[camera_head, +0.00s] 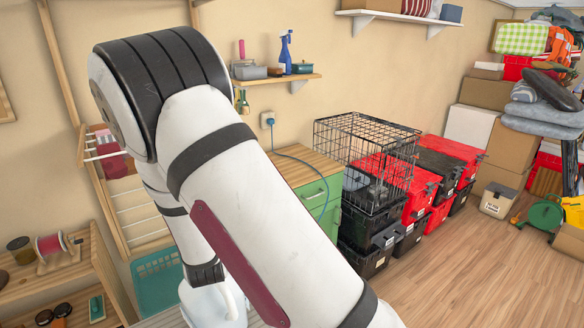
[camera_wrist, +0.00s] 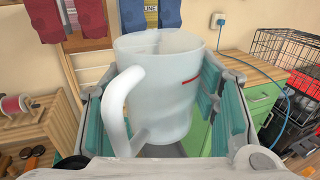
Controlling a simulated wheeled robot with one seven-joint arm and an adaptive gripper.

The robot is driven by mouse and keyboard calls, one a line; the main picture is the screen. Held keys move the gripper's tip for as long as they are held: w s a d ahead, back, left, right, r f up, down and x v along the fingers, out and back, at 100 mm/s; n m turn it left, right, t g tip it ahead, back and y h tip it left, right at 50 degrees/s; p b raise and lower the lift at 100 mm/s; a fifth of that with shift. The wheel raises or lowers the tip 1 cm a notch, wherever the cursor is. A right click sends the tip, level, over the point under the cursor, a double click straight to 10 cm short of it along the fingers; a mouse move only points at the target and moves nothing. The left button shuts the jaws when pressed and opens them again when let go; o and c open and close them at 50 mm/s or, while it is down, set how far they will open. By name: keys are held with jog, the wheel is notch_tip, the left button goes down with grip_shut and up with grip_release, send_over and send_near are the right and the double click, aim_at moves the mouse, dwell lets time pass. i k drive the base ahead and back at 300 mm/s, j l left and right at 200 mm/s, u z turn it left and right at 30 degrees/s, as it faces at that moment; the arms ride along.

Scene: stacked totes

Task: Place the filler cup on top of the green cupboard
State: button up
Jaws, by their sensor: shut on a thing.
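The filler cup (camera_wrist: 170,85) is a pale, whitish vessel with a big handle on its left side and a small red mark, upright in the wrist view. My gripper (camera_wrist: 155,100) is shut on it, with teal-padded fingers on both sides. The cup (camera_head: 204,304) also shows at the bottom of the head view, partly hidden by my arm. The green cupboard (camera_head: 322,196) has a wooden top and green drawers, and stands against the wall right of my arm. It also shows at the right of the wrist view (camera_wrist: 261,101), beyond and right of the cup.
A blue cable (camera_head: 310,165) hangs from a wall socket across the cupboard top. A black wire crate (camera_head: 365,135) on stacked totes stands right beside the cupboard. A wall shelf (camera_head: 280,80) with a spray bottle is above. The visible cupboard top is otherwise clear.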

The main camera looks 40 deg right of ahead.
aim_at(297, 172)
jog(key=k+l+z, duration=0.15)
jog(key=l, duration=0.4)
jog(key=k+l+z, duration=0.15)
jog(key=l, duration=0.4)
jog(key=l+z, duration=0.2)
jog(key=l, duration=0.35)
jog(key=i+l+z, duration=0.15)
jog(key=i, duration=0.25)
jog(key=i+l+z, duration=0.35)
jog(key=i, duration=0.4)
jog(key=i+j, duration=0.15)
jog(key=i, duration=0.45)
